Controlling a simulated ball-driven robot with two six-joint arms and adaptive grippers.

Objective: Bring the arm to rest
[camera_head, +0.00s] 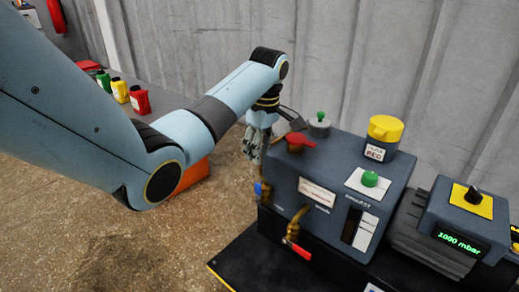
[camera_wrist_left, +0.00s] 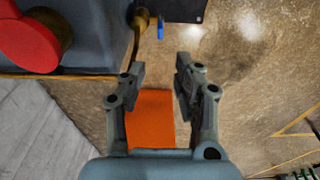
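My left arm (camera_head: 235,92) comes in from the left in the head view and reaches out to the left side of a dark grey machine. My left gripper (camera_head: 254,148) hangs down beside the machine's left end. In the left wrist view the two fingers of the left gripper (camera_wrist_left: 160,75) are apart, with nothing between them but the floor and an orange block (camera_wrist_left: 151,112) lower down. My right gripper shows in neither view.
The grey machine (camera_head: 284,190) carries a red knob (camera_head: 299,142), a yellow cap (camera_head: 385,128) and a green button (camera_head: 370,179). A display unit (camera_head: 459,240) reads 1000 mbar. Coloured bottles (camera_head: 120,90) stand on a grey surface at the back left. Open floor lies in front.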

